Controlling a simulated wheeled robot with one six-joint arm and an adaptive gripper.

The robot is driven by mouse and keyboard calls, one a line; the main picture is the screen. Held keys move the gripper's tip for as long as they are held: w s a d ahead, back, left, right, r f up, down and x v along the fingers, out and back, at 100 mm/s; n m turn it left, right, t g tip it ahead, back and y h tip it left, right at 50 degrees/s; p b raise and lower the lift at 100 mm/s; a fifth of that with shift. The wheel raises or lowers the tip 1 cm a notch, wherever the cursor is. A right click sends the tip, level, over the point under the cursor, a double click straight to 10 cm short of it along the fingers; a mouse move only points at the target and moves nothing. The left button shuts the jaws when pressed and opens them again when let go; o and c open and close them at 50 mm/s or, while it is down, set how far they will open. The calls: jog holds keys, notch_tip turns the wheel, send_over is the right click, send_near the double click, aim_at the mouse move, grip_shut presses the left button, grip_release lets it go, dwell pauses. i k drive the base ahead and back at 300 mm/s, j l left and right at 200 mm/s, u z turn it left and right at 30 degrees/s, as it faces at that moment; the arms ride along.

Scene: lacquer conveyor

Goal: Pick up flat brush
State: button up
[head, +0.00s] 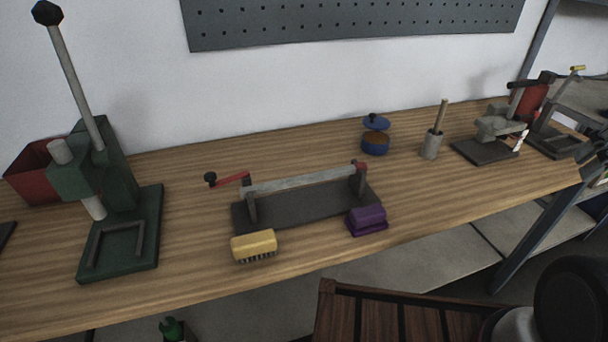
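A yellow block-shaped brush (254,243) with short dark bristles along its lower edge lies near the front edge of the wooden workbench (190,255). It sits just in front of a dark flat device with a long grey roller and a red crank (300,204). A grey cup (431,147) farther right holds an upright wooden handle (442,115); its lower end is hidden in the cup. No gripper fingers show. A dark rounded part at the bottom right seems to be of my own arm.
A purple block (367,219) lies right of the yellow brush. A green lever press (118,220) and a red bin (36,172) stand left. A blue tin (375,143) is behind. A dark wooden slatted piece (395,315) is below the bench front.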

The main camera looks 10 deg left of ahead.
aim_at(437, 125)
jog(key=i+l+u, duration=0.15)
jog(key=l+u, duration=0.15)
jog(key=i+l+u, duration=0.1)
jog(key=l+u, duration=0.55)
jog(key=l, duration=0.15)
jog(key=i+l, duration=0.05)
